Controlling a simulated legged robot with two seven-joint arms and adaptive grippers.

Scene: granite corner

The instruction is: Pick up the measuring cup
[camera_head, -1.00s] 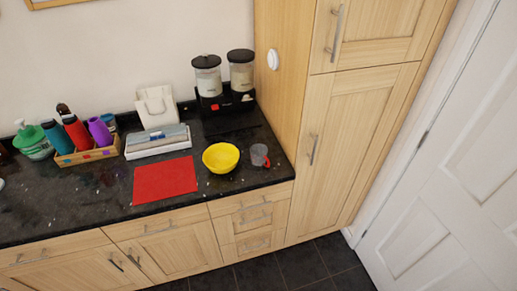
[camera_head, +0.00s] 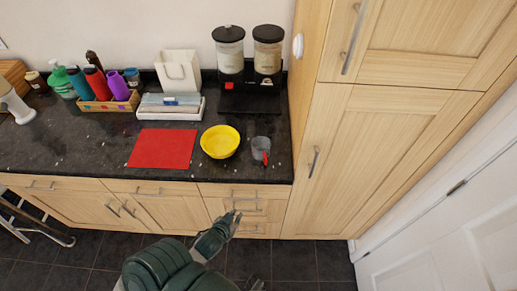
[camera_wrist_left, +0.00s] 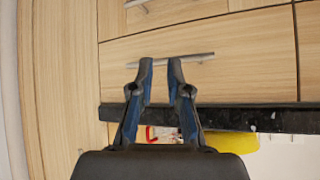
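The measuring cup (camera_head: 260,145) is a small grey, see-through cup with a red handle. It stands upright on the dark counter, right of the yellow bowl (camera_head: 220,141). In the left wrist view only its red part (camera_wrist_left: 151,133) shows, partly hidden behind my fingers. My left gripper (camera_head: 235,214) is in front of the drawers, below the counter edge and apart from the cup. In the left wrist view its two fingers (camera_wrist_left: 161,75) stand apart with nothing between them. A small dark part at the bottom edge of the head view may be my right gripper; its state is unclear.
A red mat (camera_head: 163,148) lies left of the bowl. Two dispensers (camera_head: 248,70) on a black stand are behind the cup. A tall wooden cabinet (camera_head: 345,160) closes off the right side. The counter edge and drawers (camera_head: 247,207) lie between my left gripper and the cup.

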